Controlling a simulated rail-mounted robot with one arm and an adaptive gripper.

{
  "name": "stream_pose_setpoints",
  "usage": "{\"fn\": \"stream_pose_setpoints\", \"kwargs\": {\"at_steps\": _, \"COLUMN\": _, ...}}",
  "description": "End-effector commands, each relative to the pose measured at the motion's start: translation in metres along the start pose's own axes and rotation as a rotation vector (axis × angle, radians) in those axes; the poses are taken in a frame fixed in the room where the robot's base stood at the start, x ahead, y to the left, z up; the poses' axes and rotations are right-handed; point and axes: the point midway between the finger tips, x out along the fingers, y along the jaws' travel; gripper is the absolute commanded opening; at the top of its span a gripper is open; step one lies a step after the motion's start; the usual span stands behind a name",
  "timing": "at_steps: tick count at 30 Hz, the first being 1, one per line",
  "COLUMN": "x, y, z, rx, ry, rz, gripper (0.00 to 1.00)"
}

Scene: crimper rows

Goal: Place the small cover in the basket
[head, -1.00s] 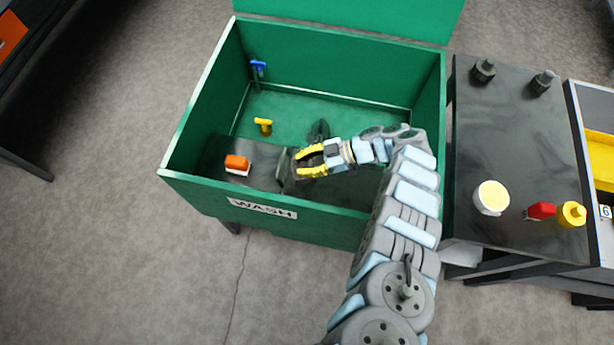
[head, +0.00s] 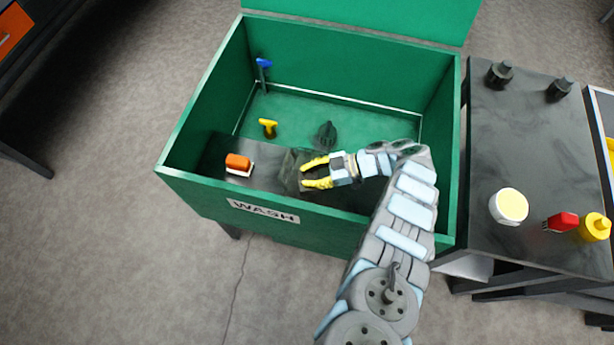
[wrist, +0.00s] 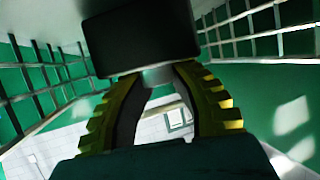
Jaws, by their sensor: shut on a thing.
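My gripper (head: 311,171) reaches into the green wash tub (head: 310,97), with its yellow fingers pointing left near the front wall. In the wrist view my gripper (wrist: 167,72) is shut on a dark block (wrist: 140,37) at its fingertips. I take this block for the small cover; it is hard to make out in the head view. Wire grid walls, which look like the basket (wrist: 38,78), rise on both sides of the fingers in the wrist view. In the head view a blurry grey see-through shape at the fingertips may be this basket; I cannot tell.
In the tub are an orange-and-white brush (head: 239,164), a yellow T-shaped tool (head: 268,127), a blue-handled tool (head: 263,72) and a dark fitting (head: 326,134). A dark table (head: 535,150) on the right holds a white jar (head: 509,206), a red item and a yellow bottle.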

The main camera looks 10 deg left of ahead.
Motion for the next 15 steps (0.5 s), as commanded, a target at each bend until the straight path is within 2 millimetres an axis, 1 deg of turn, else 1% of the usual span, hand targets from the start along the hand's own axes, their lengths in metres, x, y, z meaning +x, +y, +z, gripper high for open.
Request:
{"fn": "stream_pose_setpoints", "kwargs": {"at_steps": 6, "x": 0.0014, "y": 0.0004, "z": 0.0036, "rx": -0.002, "ry": 0.000, "rz": 0.001, "gripper": 0.00}}
{"fn": "stream_pose_setpoints", "kwargs": {"at_steps": 7, "x": 0.0013, "y": 0.0004, "z": 0.0036, "rx": -0.002, "ry": -0.001, "rz": 0.001, "gripper": 0.26}}
{"fn": "stream_pose_setpoints", "kwargs": {"at_steps": 8, "x": 0.0009, "y": 0.0005, "z": 0.0028, "rx": -0.001, "ry": -0.001, "rz": 0.001, "gripper": 0.35}}
{"fn": "stream_pose_setpoints", "kwargs": {"at_steps": 9, "x": 0.0008, "y": 0.0004, "z": 0.0026, "rx": -0.001, "ry": -0.001, "rz": 0.001, "gripper": 0.46}}
{"fn": "stream_pose_setpoints", "kwargs": {"at_steps": 10, "x": 0.0008, "y": 0.0004, "z": 0.0026, "rx": -0.001, "ry": -0.001, "rz": 0.000, "gripper": 0.49}}
{"fn": "stream_pose_setpoints", "kwargs": {"at_steps": 15, "x": 0.0010, "y": 0.0002, "z": 0.0027, "rx": -0.001, "ry": 0.000, "rz": 0.000, "gripper": 0.49}}
